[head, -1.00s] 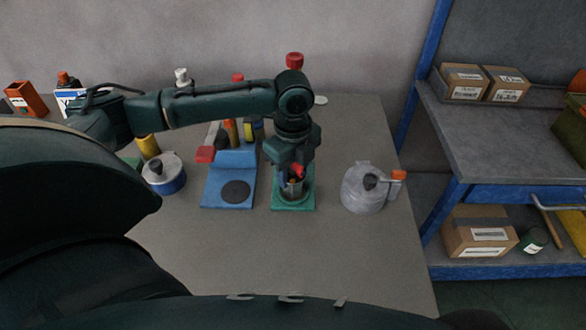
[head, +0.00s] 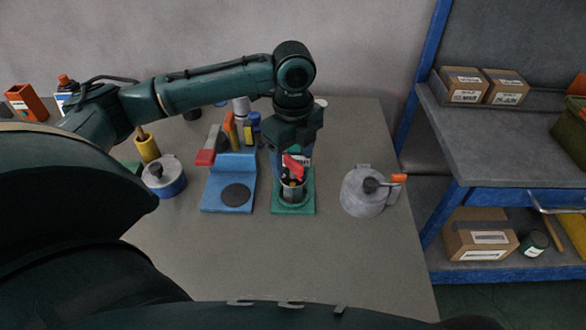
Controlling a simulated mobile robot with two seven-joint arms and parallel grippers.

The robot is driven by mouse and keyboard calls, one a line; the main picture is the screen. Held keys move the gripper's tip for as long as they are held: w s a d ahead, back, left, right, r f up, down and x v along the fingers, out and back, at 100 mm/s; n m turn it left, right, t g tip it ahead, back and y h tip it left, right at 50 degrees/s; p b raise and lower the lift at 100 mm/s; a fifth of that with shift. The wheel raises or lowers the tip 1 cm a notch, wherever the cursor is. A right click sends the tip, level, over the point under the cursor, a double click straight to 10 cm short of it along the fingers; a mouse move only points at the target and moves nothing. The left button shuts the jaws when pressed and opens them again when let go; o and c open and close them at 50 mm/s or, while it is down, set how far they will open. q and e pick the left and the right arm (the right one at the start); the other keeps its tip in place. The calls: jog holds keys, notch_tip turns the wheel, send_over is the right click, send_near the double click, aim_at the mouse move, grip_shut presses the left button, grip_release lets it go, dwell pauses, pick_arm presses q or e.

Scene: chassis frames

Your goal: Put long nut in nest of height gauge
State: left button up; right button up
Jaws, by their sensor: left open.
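A fixture that looks like the height gauge stands on a green base (head: 306,206) at the table's middle right. A round grey metal nest (head: 292,196) sits on this base, and my arm hides most of the upright behind it. My left gripper (head: 293,172) is open, pointing down just above the nest. Red parts show at its fingers. A small dark piece shows at the nest's mouth below the fingers. It may be the long nut, but it is too small to tell, and I cannot tell if it is fully seated. My right gripper is not in view.
A blue fixture (head: 218,198) with a dark disc stands left of the green base. A grey round pot-like device (head: 362,193) with an orange-tipped lever stands to the right. A blue-and-grey canister (head: 165,180) is farther left. The table front (head: 270,260) is clear.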

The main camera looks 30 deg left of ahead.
pick_arm(q)
notch_tip(320, 180, up, 7)
jog(key=shift+f, duration=0.2)
dwell(0.6)
